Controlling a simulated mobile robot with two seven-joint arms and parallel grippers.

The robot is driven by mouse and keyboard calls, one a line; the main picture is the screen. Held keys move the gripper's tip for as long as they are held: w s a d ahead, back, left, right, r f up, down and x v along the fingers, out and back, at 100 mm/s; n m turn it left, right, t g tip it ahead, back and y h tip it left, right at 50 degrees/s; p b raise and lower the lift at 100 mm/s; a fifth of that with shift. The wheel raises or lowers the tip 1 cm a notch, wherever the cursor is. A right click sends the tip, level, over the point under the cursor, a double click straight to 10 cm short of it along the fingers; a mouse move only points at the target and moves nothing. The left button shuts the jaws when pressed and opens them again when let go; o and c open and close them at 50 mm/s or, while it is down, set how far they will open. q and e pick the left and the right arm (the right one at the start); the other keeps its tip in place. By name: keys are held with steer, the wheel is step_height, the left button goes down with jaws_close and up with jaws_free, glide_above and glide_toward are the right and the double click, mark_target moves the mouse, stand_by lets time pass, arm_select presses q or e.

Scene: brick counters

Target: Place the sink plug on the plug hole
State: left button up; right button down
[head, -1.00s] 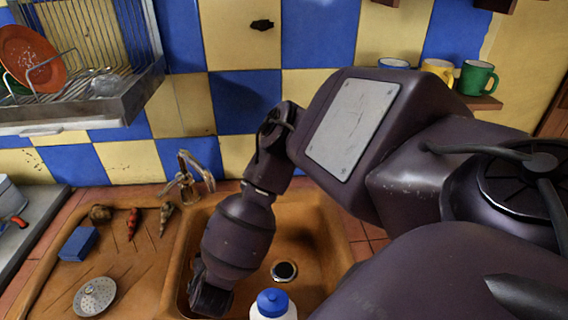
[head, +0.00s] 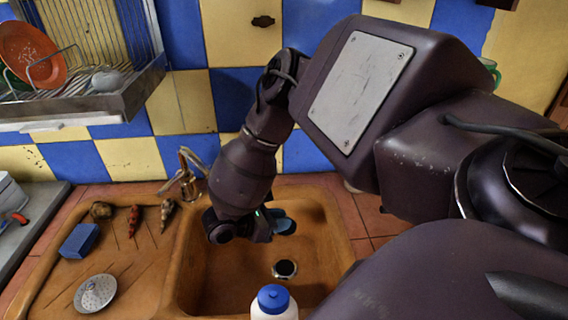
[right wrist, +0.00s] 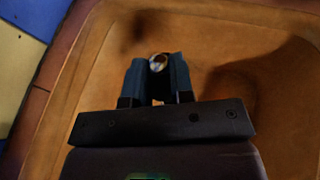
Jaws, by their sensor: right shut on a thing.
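The plug hole (head: 285,269) is a dark disc with a pale rim in the floor of the brown sink (head: 225,291). My right gripper (head: 284,226) is over the back part of the sink, above and behind the plug hole in the head view. In the right wrist view, my right gripper (right wrist: 158,68) is shut on a small, shiny, round thing, which looks like the sink plug (right wrist: 158,62). Most of the plug is hidden between the blue fingers. I cannot make out the plug in the head view. My left gripper is not in view.
A white bottle with a blue cap (head: 273,300) stands at the sink's front. A tap (head: 187,172) is at the back left. A blue sponge (head: 80,240) and a round strainer (head: 95,294) lie on the drainboard. A dish rack (head: 95,95) hangs upper left.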

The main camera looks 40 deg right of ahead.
steer(key=b, duration=0.3)
glide_above(281, 269)
step_height(281, 269, down, 15)
steer(key=shift+a+f, duration=0.1)
steer(key=shift+f+b, duration=0.65)
steer(key=shift+f, duration=1.65)
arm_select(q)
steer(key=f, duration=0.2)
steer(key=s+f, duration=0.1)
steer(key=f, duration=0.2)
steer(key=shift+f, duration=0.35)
arm_select(e)
steer(key=shift+r, duration=0.1)
steer(key=c, duration=1.4)
jaws_free()
steer(key=o, duration=0.4)
